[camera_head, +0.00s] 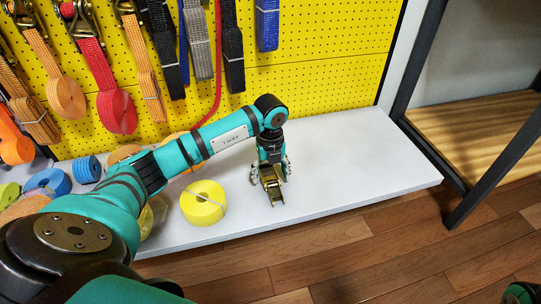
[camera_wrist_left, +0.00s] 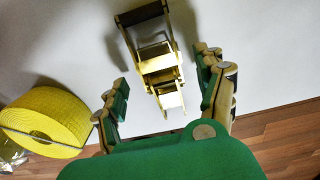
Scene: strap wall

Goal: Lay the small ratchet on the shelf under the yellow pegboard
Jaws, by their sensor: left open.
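The small ratchet (camera_head: 275,192), brass-coloured metal with a dark handle, lies on the light grey shelf (camera_head: 345,160) under the yellow pegboard (camera_head: 330,85). My left gripper (camera_head: 272,175) is above it, pointing down, with its fingers apart on either side. In the left wrist view the ratchet (camera_wrist_left: 158,68) appears between and beyond the open fingers (camera_wrist_left: 162,80), with a gap to each finger. It appears to rest on the shelf surface (camera_wrist_left: 240,60). The gripper hides part of the ratchet in the head view. My right gripper does not show.
A yellow strap roll (camera_head: 203,203) stands on the shelf left of the ratchet. Blue rolls (camera_head: 87,169) and others lie farther left. Straps, including a red one (camera_head: 116,110), hang on the pegboard. The shelf's right part is clear. A black-framed wooden rack (camera_head: 480,130) stands right.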

